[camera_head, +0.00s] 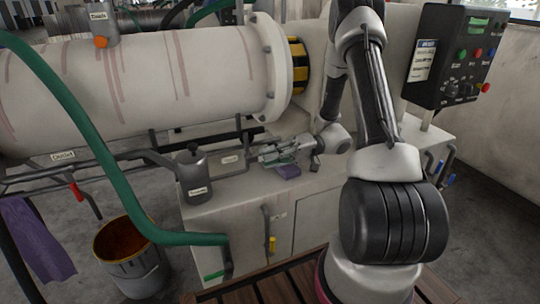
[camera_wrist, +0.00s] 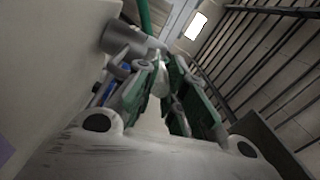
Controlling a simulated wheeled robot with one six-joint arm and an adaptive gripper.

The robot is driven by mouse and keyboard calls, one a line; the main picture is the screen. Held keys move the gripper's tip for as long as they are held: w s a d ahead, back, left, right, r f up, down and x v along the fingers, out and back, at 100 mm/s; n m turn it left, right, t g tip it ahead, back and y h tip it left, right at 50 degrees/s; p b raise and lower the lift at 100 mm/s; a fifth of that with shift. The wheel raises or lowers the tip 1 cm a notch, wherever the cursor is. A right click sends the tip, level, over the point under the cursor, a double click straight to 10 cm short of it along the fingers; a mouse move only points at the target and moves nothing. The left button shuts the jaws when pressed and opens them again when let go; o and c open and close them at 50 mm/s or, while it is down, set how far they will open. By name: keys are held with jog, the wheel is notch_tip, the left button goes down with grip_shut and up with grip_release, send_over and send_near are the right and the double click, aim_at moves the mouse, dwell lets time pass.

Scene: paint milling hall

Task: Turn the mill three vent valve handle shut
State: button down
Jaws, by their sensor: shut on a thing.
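My gripper (camera_head: 268,154) is low over the top of the pale cabinet, beside the mill, pointing left. In the wrist view its two green-padded fingers (camera_wrist: 165,90) are closed around a small pale part (camera_wrist: 160,78), which seems to be the valve handle. The fingers hide most of it, so I cannot tell how far it is turned. A grey cylindrical fitting (camera_wrist: 124,38) is just beyond the fingers in the wrist view. In the head view a grey pot with a label (camera_head: 193,176) stands left of my gripper.
The large white mill drum (camera_head: 150,75) lies behind. A green hose (camera_head: 90,135) crosses the left side. A rusty-topped bucket (camera_head: 130,258) stands on the floor at left. A black control box (camera_head: 455,60) is at upper right.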

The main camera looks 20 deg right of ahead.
jog(key=shift+s+f, duration=0.1)
dwell(0.3)
jog(key=c, duration=1.5)
grip_release()
jog(key=shift+o, duration=0.3)
jog(key=shift+d, duration=0.15)
jog(key=d, duration=1.1)
jog(key=shift+d, duration=0.4)
